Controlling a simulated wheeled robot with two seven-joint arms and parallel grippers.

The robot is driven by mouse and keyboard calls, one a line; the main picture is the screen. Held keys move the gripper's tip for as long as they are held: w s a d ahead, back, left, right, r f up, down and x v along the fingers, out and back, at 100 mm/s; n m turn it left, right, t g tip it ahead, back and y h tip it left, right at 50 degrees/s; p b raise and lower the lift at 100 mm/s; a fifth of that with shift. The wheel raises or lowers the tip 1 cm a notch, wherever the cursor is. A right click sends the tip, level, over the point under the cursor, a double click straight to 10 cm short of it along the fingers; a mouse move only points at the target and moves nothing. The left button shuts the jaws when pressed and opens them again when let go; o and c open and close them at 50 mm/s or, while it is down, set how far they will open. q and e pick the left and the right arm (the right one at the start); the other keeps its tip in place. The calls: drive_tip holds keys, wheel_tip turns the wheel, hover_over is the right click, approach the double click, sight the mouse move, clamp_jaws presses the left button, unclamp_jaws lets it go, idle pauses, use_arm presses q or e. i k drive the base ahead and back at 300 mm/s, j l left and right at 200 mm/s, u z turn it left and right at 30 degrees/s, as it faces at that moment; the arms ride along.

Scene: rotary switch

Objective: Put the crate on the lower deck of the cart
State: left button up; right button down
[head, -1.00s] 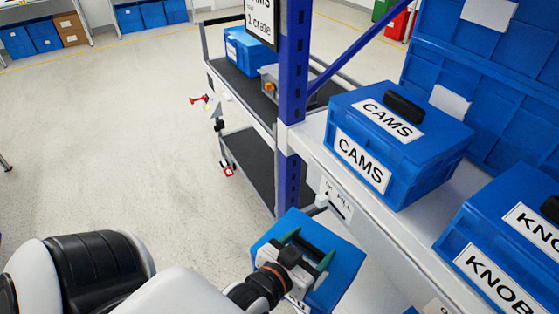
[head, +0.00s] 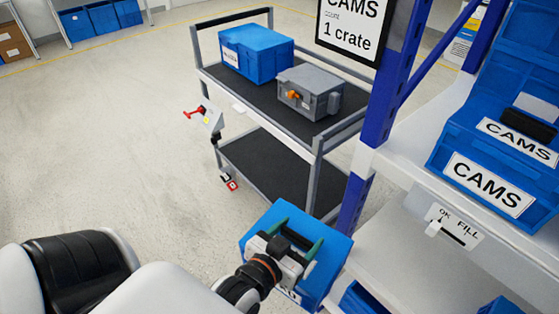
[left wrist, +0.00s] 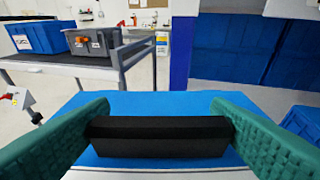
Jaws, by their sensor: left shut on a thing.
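My left gripper (head: 297,251) is shut on the black handle of a blue crate (head: 335,247). In the left wrist view its green fingers stand on both sides of the black handle (left wrist: 160,136), with the blue lid below. The crate hangs in front of the shelf post, near the cart's closer end. The grey cart (head: 313,172) stands beyond it. Its lower deck (head: 262,172) is dark and shows no load in the visible part. The upper deck (head: 245,87) holds a blue crate (head: 256,54) and a grey box (head: 311,92) with an orange knob. My right gripper is out of view.
A blue shelf post (head: 378,120) stands right of the cart, with a sign reading "CAMS 1 crate" (head: 354,27). A blue CAMS crate (head: 490,165) sits on the shelf at right. A red cart handle (head: 194,113) juts left. The floor at left (head: 100,150) is clear.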

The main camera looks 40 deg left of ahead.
sight(288, 181)
drive_tip(key=i+j+z, duration=0.2)
drive_tip(key=j, duration=1.15)
drive_tip(key=j+z, duration=0.2)
drive_tip(key=j, duration=1.2)
